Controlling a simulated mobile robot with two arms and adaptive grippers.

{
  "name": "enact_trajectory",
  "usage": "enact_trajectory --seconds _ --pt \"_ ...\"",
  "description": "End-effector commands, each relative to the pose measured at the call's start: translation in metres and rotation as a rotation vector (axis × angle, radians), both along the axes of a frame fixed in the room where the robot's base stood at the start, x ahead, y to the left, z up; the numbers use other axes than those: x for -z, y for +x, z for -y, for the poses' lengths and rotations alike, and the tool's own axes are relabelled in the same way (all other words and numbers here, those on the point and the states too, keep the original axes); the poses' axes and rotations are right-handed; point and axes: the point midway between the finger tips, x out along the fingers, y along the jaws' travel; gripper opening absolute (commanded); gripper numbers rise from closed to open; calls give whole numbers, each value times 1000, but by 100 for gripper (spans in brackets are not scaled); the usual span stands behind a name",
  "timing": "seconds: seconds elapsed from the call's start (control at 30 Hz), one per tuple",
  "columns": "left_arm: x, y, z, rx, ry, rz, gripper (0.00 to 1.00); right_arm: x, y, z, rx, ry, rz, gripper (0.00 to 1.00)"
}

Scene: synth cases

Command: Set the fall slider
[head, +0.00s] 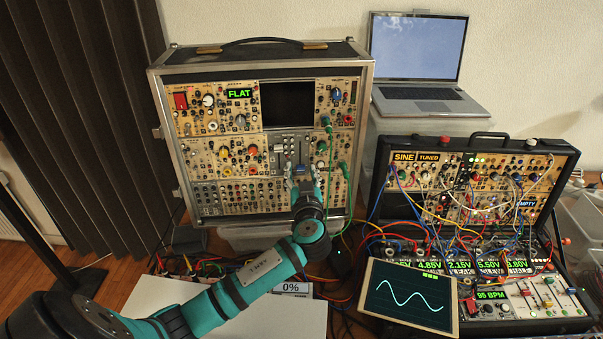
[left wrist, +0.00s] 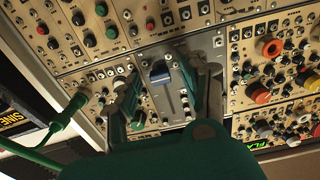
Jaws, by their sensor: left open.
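The grey slider panel (head: 279,142) is in the middle row of the tall synth case, and it also shows in the left wrist view (left wrist: 178,100). A slider with a blue and pale cap (left wrist: 160,73) sits between my left gripper's fingers there. My left gripper (head: 303,172) is open in front of the panel. In the left wrist view its fingers (left wrist: 165,95) stand on either side of the slider; I cannot tell if either touches the cap. The slider's label is not readable. A small display (head: 291,287) reads 0%. My right gripper is not in view.
Green plugs and cables (head: 326,125) stick out right of the panel, also in the wrist view (left wrist: 68,112). A second patched case (head: 484,140), a tablet with a wave (head: 408,297) and a laptop (head: 420,95) are at right. Knobs (left wrist: 270,48) crowd the neighbouring modules.

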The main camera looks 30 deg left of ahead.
Motion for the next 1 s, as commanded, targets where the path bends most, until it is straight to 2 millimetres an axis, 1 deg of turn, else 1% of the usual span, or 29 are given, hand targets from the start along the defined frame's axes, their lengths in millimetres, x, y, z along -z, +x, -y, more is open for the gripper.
enact_trajectory --seconds 0.03,0.3,0.37,0.67,0.77,0.87,1.0 --pt "0 0 0 0 0 0 42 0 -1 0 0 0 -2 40" --pt "0 0 0 0 0 0 6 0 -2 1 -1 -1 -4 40" --pt "0 0 0 0 0 0 0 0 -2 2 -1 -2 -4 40" --pt "0 0 0 0 0 0 0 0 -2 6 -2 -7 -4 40" --pt "-5 0 1 0 -2 2 0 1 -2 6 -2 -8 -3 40" --pt "-21 0 1 -1 -8 5 0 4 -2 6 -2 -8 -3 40" --pt "-53 0 1 -1 -6 5 0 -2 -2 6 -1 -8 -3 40"
